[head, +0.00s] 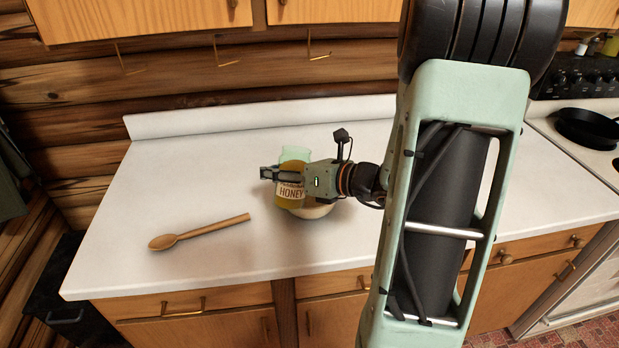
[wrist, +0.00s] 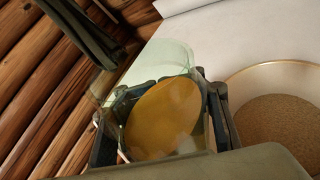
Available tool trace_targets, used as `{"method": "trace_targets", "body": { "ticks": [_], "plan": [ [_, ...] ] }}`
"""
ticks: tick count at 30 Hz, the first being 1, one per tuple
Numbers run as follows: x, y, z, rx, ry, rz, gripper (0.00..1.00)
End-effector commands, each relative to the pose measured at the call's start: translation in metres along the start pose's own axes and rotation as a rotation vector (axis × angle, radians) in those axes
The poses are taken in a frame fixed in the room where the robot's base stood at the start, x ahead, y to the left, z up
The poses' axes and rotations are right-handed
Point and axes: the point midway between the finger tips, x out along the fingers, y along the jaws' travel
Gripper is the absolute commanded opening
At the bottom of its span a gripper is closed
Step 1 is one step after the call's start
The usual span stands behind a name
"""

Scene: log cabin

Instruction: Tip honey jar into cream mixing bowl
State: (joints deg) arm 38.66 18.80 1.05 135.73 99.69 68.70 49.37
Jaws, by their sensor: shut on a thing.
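The honey jar (head: 290,191) is glass with a pale green rim, amber honey inside and a HONEY label. My gripper (head: 283,174) is shut on the jar, its fingers across the upper part. In the wrist view the jar (wrist: 165,115) sits between the fingers of my gripper (wrist: 160,125), and the honey surface shows as an oval inside. The jar looks close to upright in the head view. The cream mixing bowl (head: 318,211) is partly hidden behind the jar and gripper. In the wrist view the bowl (wrist: 275,72) is to the right of the jar, with brown grainy contents.
A wooden spoon (head: 200,231) lies on the white counter (head: 130,240) left of the jar. A black pan (head: 588,127) sits on the stove at the far right. Cabinets (head: 150,15) hang above the log wall. The counter's left part is otherwise clear.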

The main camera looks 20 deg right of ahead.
Motion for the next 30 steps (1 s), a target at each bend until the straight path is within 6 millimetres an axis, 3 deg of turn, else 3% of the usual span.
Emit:
{"method": "trace_targets", "body": {
  "ticks": [18,25,30],
  "plan": [
    [0.000,-0.012,0.013,0.332,0.059,0.071,0.00],
    [0.006,-0.017,-0.012,0.492,0.089,0.104,0.00],
    [0.006,-0.015,-0.014,0.672,0.123,0.142,0.00]
  ]
}}
